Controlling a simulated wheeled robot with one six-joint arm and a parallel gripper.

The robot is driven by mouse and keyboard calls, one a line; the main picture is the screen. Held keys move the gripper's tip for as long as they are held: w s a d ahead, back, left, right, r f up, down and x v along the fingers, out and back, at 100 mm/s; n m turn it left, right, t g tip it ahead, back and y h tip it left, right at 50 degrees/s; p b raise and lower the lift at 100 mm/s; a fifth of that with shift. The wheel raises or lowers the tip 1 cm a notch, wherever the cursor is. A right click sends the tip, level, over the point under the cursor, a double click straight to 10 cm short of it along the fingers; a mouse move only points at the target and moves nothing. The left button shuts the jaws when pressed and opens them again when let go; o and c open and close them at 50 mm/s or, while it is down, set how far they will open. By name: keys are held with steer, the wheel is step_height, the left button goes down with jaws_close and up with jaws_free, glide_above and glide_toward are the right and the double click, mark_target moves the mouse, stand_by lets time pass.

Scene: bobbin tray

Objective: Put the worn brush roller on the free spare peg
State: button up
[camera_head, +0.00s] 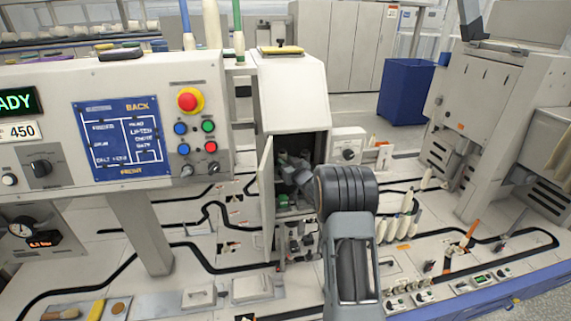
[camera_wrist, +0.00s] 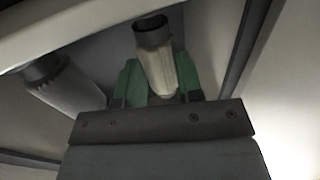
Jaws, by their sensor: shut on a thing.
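My gripper (camera_wrist: 158,68) has green fingers in the wrist view. They are shut on a pale, slightly yellowed roller with a dark collar at its end, which I take for the worn brush roller (camera_wrist: 156,50). A second roller (camera_wrist: 66,88), greyer and dark-ended, stands apart to the left of my gripper. In the head view my arm reaches into the open cabinet (camera_head: 292,95), where the held roller is not clear to see. I cannot make out the free spare peg in either view.
The cabinet door (camera_head: 267,195) stands open on the left of the opening. Pale walls are close around my gripper in the wrist view. A control panel (camera_head: 125,140) is to the left. Several pale bobbins (camera_head: 397,222) stand right of my arm. A blue bin (camera_head: 404,90) is behind.

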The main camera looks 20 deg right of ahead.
steer(key=shift+f+b, duration=0.3)
steer(key=shift+f, duration=0.15)
stand_by(0.3)
steer(key=o, duration=1)
